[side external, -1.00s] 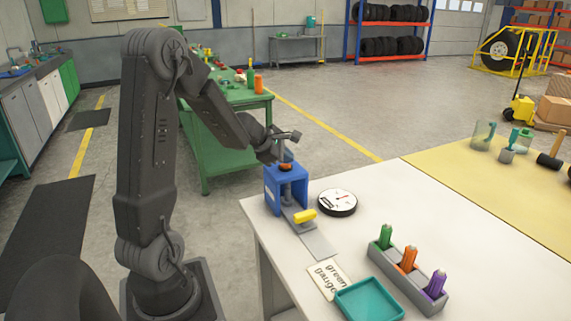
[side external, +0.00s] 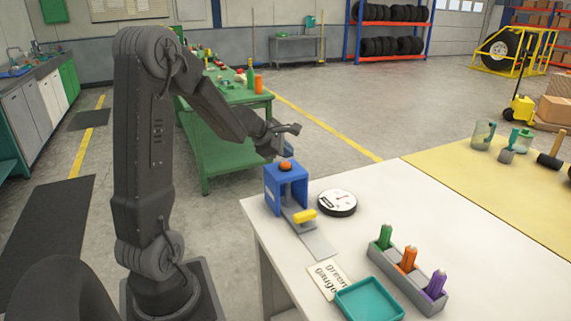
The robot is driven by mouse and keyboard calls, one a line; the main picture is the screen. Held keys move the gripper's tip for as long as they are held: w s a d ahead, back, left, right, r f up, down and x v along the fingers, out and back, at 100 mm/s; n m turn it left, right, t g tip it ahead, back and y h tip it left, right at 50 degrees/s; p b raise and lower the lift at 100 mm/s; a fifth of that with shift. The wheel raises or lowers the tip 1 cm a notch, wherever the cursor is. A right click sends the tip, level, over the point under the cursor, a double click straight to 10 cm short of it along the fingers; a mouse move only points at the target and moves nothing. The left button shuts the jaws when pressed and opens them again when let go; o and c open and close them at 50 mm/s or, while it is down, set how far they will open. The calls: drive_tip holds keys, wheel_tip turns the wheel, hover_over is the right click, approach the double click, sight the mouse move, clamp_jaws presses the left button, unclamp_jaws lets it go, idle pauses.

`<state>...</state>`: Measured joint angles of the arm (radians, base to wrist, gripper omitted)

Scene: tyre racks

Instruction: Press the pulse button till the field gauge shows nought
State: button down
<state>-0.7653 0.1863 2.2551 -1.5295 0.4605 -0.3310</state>
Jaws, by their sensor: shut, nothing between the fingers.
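A blue press-like stand (side external: 272,190) sits at the left corner of the white table, with an orange-red button (side external: 285,165) on its top. My gripper (side external: 287,149) is shut and empty, a little above the button and apart from it. A round black-rimmed gauge with a white face (side external: 337,203) lies to the right of the stand. Its needle is too small to read. A yellow block (side external: 304,215) is at the stand's front, above a grey strip (side external: 318,243).
A grey rack (side external: 425,291) holds green, orange and purple pieces. A teal tray (side external: 369,300) is beside it and looks empty. Clear cups (side external: 483,134) and a black-headed mallet (side external: 551,157) are on the yellow mat. The white tabletop right of the gauge is clear.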

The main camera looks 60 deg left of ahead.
sight(287, 165)
drive_tip(key=shift+r, duration=2.4)
drive_tip(key=shift+d+r, duration=0.15)
drive_tip(key=shift+d, duration=0.2)
drive_tip(key=s+d+r+m+g+h, duration=0.1)
drive_tip(key=s+d+r+m+h, duration=0.15)
drive_tip(key=d+m, duration=0.7)
drive_tip(key=s+d+r+m+g+h, duration=0.1)
drive_tip(key=s+d+r+m, duration=0.15)
drive_tip(key=d+m, duration=0.7)
drive_tip(key=s+d+f+m+g+y, duration=0.1)
drive_tip(key=s+d+f+m+y, duration=0.1)
drive_tip(key=s+d+m, duration=0.7)
drive_tip(key=s+d, duration=0.1)
drive_tip(key=s, duration=0.2)
drive_tip(key=shift+s+d+f+g, duration=0.15)
drive_tip(key=shift+s+d+g, duration=0.1)
drive_tip(key=shift+d+g, duration=0.05)
